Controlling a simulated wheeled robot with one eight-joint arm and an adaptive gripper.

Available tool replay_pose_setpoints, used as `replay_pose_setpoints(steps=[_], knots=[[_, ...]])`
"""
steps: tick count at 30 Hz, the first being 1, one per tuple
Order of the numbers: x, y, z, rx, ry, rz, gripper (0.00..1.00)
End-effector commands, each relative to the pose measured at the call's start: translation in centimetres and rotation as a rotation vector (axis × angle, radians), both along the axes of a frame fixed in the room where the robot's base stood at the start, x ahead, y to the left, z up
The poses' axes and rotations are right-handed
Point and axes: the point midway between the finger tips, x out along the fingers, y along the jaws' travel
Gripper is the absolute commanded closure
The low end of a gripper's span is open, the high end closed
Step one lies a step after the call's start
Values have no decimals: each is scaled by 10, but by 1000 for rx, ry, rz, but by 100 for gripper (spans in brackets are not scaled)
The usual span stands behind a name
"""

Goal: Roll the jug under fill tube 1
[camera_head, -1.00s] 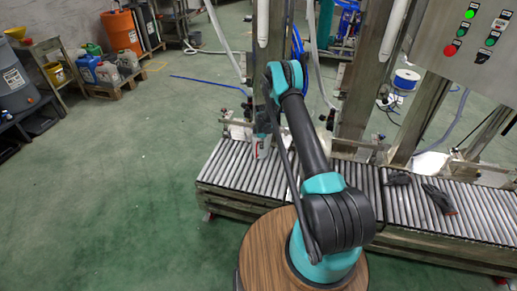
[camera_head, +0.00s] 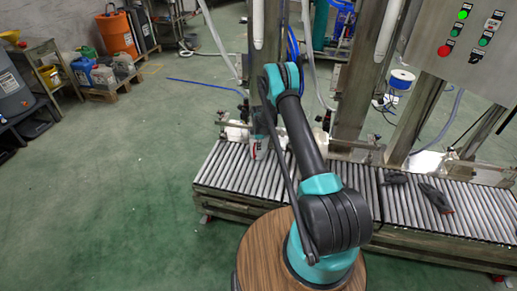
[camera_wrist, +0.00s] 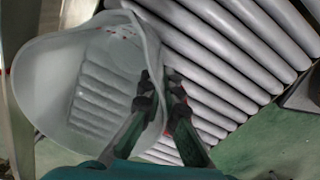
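A pale, translucent jug (camera_wrist: 70,95) fills the left half of the wrist view, over the conveyor rollers. My gripper (camera_wrist: 161,85) is at its right edge. The two dark fingers stand close together, with a thin part of the jug between them; its exact shape there is unclear. In the head view, my gripper (camera_head: 262,125) hangs over the left part of the roller conveyor (camera_head: 225,170). My arm and gripper hide most of the jug there. A fill tube (camera_head: 259,25) hangs at top centre and another (camera_head: 391,25) further right; their numbers are not readable.
Black gloves (camera_head: 437,197) lie on the conveyor's right part. A control panel (camera_head: 470,40) with lit buttons is at top right. Metal posts and brackets line the conveyor's back edge. Green floor is clear at left, with an orange drum (camera_head: 116,34) and canisters behind.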

Motion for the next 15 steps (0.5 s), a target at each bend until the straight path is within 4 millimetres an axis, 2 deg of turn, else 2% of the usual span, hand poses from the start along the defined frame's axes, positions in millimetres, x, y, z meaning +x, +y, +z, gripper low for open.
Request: replay_pose_setpoints(steps=[5, 12, 15], knots=[[0, 0, 0, 0, -1, 0, 100], [0, 0, 0, 0, 0, 0, 72], [0, 0, 0, 0, 0, 0, 71]])
